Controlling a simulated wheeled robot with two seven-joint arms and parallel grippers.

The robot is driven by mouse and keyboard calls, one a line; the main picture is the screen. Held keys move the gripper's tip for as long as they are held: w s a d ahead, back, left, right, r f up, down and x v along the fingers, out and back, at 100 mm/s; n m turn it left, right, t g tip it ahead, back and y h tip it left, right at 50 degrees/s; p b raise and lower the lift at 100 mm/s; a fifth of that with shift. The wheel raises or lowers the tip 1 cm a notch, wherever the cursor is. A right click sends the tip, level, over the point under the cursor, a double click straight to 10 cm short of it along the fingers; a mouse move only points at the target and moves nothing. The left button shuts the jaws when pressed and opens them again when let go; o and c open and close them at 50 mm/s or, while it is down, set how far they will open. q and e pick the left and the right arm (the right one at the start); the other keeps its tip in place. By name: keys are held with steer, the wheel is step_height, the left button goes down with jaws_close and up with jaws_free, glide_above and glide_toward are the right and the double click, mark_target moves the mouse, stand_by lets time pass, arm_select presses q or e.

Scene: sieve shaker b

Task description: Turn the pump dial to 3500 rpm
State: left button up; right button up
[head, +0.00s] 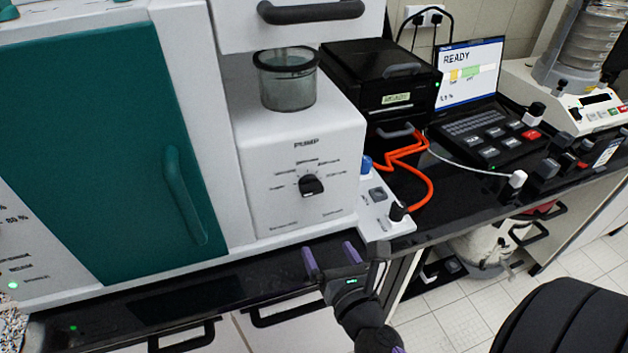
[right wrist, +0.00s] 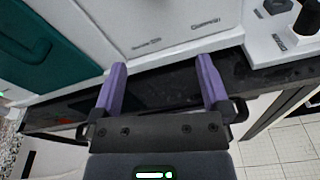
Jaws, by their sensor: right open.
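The pump (head: 264,196) is a white box with the printed word PUMP and a clear container on top, in the middle of the head view. Its black dial (head: 311,185) sits on the front face with labels around it; they are too small to read. My right gripper (head: 331,258) is open and empty, below and in front of the dial, near the bench's front edge. In the right wrist view its purple fingers (right wrist: 160,90) are spread apart with nothing between them, and the lower part of the pump front (right wrist: 160,25) lies beyond. The dial is out of that view. My left gripper is not seen.
A green-doored cabinet (head: 100,150) stands left of the pump. A small white panel with knobs (head: 378,208) sits just right of it. Orange tubing (head: 428,190), a black box (head: 375,75) and a laptop (head: 472,80) are farther right. The space before the pump front is clear.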

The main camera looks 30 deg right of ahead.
mark_target(314, 191)
step_height(314, 191, up, 6)
steer(key=n+t, duration=0.1)
steer(key=n, duration=0.2)
steer(key=shift+h, duration=0.4)
steer(key=p+x, duration=0.2)
steer(key=x, duration=0.7)
steer(key=shift+d, duration=0.2)
steer(key=shift+w+d+f, duration=0.1)
steer(key=shift+w+d, duration=0.05)
steer(key=shift+w, duration=0.35)
steer(key=c, duration=1.3)
